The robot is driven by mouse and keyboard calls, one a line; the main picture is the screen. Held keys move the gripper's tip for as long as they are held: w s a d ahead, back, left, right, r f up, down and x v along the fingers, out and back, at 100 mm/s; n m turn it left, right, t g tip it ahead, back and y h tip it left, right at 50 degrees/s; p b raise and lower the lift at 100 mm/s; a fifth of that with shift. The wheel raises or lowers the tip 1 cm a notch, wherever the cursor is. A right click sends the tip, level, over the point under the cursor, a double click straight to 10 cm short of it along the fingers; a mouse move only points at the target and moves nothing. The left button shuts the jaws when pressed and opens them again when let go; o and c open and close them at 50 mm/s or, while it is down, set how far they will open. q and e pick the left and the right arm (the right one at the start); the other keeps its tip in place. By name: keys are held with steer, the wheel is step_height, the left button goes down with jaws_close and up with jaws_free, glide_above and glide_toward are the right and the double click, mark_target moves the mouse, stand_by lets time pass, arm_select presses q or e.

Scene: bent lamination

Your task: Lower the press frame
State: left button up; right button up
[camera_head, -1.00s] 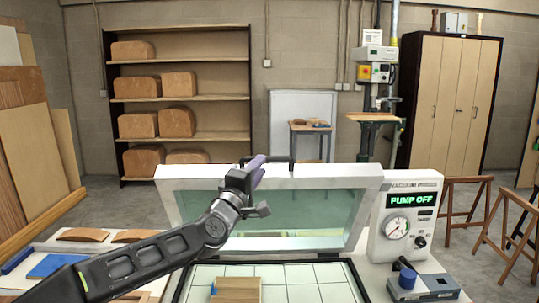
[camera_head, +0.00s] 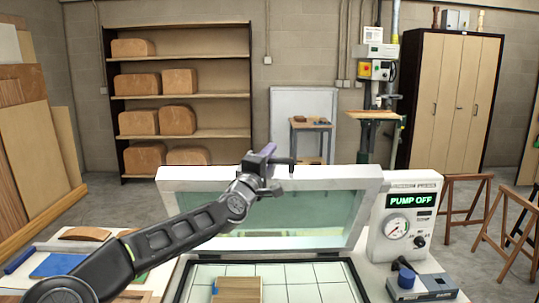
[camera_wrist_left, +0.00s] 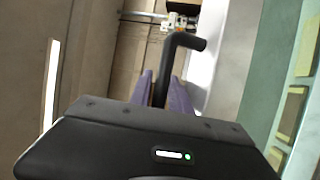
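The press frame (camera_head: 362,210) is white with a greenish clear panel and stands raised and tilted at the back of the press bed. A black handle (camera_head: 284,161) sticks up at its top edge. My left gripper (camera_head: 265,152) is at this handle. In the left wrist view its two purple fingers (camera_wrist_left: 163,90) lie close on either side of the black handle (camera_wrist_left: 187,41) and look shut on it, though contact is partly hidden. A wooden piece (camera_head: 238,290) lies on the pale gridded bed (camera_head: 300,275) below. My right gripper is not in view.
A control box (camera_head: 405,215) reading PUMP OFF stands right of the frame, with a grey box and blue knob (camera_head: 407,279) before it. A blue sheet (camera_head: 57,265) and curved wood (camera_head: 86,234) lie on the left. The bed right of the wooden piece is clear.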

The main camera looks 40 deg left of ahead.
arm_select(q)
steer(key=shift+c, duration=0.2)
jaws_close()
stand_by(1.2)
